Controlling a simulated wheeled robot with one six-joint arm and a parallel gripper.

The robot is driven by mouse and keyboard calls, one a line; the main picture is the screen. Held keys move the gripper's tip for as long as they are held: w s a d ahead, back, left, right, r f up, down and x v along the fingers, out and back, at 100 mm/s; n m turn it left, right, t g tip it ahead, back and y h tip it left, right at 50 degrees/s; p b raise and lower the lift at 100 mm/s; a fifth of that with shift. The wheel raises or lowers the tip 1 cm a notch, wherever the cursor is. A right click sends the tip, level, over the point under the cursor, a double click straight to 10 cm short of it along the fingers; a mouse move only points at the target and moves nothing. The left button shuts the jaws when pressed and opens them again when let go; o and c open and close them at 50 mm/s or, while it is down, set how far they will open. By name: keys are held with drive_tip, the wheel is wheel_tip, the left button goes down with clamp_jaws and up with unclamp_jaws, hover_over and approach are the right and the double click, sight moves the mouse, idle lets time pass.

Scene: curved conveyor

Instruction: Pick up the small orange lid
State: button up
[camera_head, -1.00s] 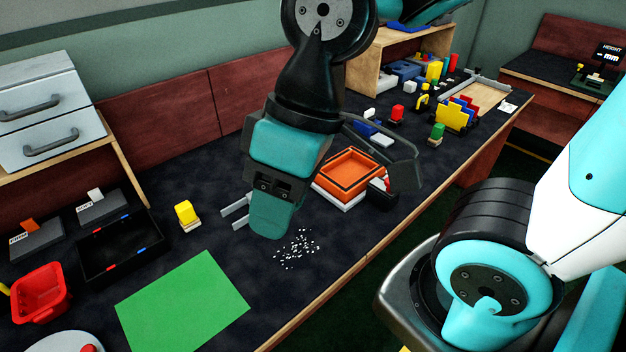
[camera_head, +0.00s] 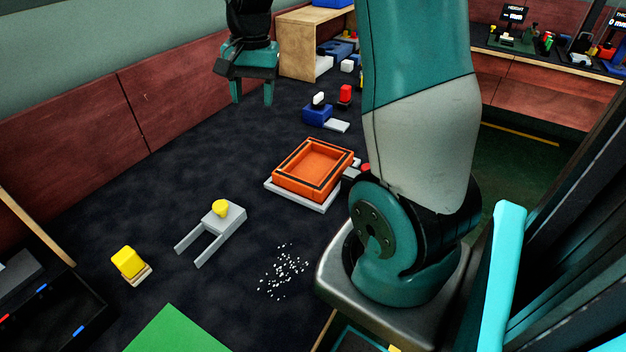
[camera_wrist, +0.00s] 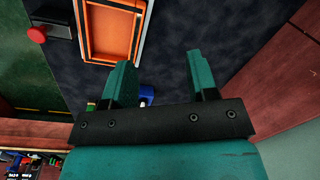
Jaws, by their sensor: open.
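No small separate orange lid is clearly in view. An orange square tray or shallow box (camera_head: 297,186) with a dark line around its rim sits on a white base at the middle of the table; I cannot tell whether the lid is part of it. The tray also shows at the top of the wrist view (camera_wrist: 88,32). My gripper (camera_head: 252,97) is open, pointing down over the far part of the table, beyond and left of the tray. In the wrist view my gripper (camera_wrist: 157,75) has nothing between its fingers.
A red knob (camera_wrist: 37,34) is beside the tray. A blue block (camera_head: 316,114) and red piece (camera_head: 345,93) stand behind it. A grey fork (camera_head: 222,232), yellow block (camera_head: 127,261) and white grains (camera_head: 283,272) lie in front. The table between gripper and fork is clear.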

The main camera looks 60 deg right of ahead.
drive_tip(key=d+f+m+b, duration=0.1)
drive_tip(key=d+f+m, duration=0.4)
drive_tip(key=d, duration=0.6)
hover_over(295, 154)
drive_tip(key=shift+g+h, duration=0.3)
drive_tip(key=shift+g, duration=0.1)
wheel_tip(295, 154, down, 11)
drive_tip(key=shift+w+r, duration=0.1)
drive_tip(key=shift+a+f+b, duration=0.1)
drive_tip(key=shift+f+b, duration=0.2)
drive_tip(key=shift+f, duration=2.6)
clamp_jaws()
drive_tip(key=shift+r, duration=0.1)
